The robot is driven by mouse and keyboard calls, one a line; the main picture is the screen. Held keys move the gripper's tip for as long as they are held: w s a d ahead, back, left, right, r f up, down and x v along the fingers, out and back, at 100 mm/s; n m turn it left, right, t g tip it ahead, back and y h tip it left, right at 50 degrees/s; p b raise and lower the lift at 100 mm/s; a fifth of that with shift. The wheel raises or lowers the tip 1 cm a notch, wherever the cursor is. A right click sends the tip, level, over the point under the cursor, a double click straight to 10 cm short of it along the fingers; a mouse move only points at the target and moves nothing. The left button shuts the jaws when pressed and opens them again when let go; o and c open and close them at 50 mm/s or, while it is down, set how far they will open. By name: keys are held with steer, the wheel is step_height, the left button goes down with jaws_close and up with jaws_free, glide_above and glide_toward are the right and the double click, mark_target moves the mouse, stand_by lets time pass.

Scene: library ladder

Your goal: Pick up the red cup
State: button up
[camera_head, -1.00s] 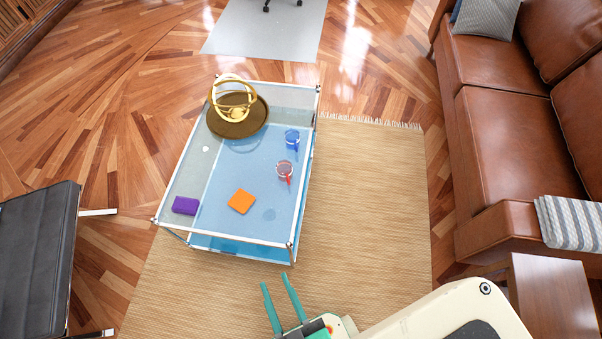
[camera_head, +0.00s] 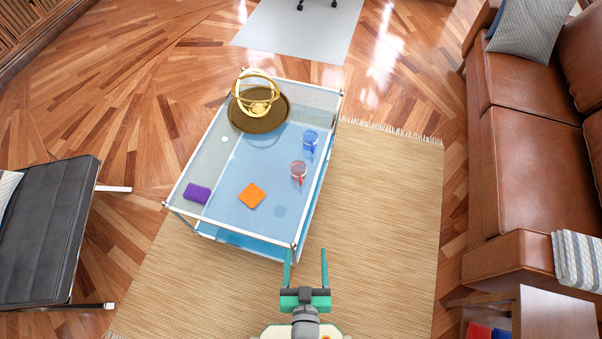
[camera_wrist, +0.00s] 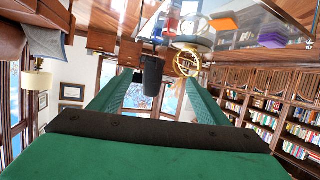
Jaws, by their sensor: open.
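The red cup (camera_head: 298,170) stands on the right part of the glass-topped table (camera_head: 222,228), with its handle toward the near side. A blue cup (camera_head: 310,139) stands just behind it. My gripper (camera_head: 306,254) is open and empty, off the table's near right corner, with its two green fingers pointing toward the far side. The red cup is beyond the fingertips and apart from them. In the wrist view my open green fingers (camera_wrist: 157,88) reach forward with nothing between them held.
An orange block (camera_head: 251,195), a purple block (camera_head: 197,193) and a gold ring ornament on a round brown tray (camera_head: 273,123) are on the table. A brown leather sofa (camera_head: 520,180) stands at right, a black chair (camera_head: 48,230) at left.

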steer(key=w+f, duration=0.8)
steer(key=w, duration=0.1)
steer(key=n+y, duration=0.2)
steer(key=y, duration=0.1)
glide_toward(296, 162)
steer(key=shift+w+a+g, duration=0.3)
steer(key=shift+w+g, duration=0.1)
steer(key=shift+w, duration=0.55)
steer(key=shift+d+x, duration=0.2)
steer(key=shift+x, duration=0.8)
steer(key=shift+d+x, duration=0.15)
steer(key=shift+x, duration=0.85)
steer(key=shift+c, duration=0.2)
steer(key=shift+w, duration=0.1)
steer(key=c, duration=1.1)
steer(key=shift+a, duration=0.2)
steer(key=shift+c, duration=0.4)
steer(key=shift+w, duration=0.1)
